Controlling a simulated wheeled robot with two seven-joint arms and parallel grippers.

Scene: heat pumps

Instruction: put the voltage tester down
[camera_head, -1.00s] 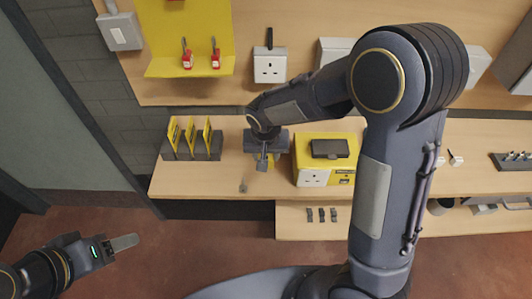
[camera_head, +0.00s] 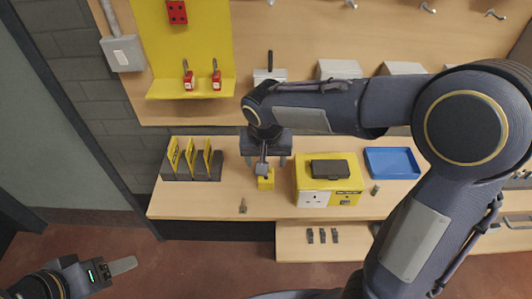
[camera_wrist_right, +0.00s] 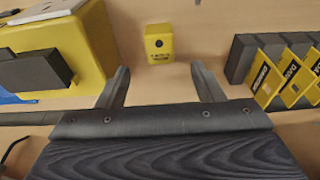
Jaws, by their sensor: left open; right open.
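A small yellow unit (camera_head: 266,182) with a dark mark on its face stands on the wooden bench; I take it to be the voltage tester, but cannot be sure. It also shows in the right wrist view (camera_wrist_right: 159,44), just beyond the fingertips and apart from them. My right gripper (camera_head: 265,161) is open and empty above and behind it; its two spread fingers show in the right wrist view (camera_wrist_right: 160,75). My left gripper (camera_head: 123,266) is open and empty at the lower left, over the floor, well away from the bench.
A yellow box (camera_head: 315,199) with a socket and a dark block (camera_head: 330,169) on top stands right of the unit. A rack of yellow cards (camera_head: 190,165) stands left, a blue tray (camera_head: 391,162) farther right.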

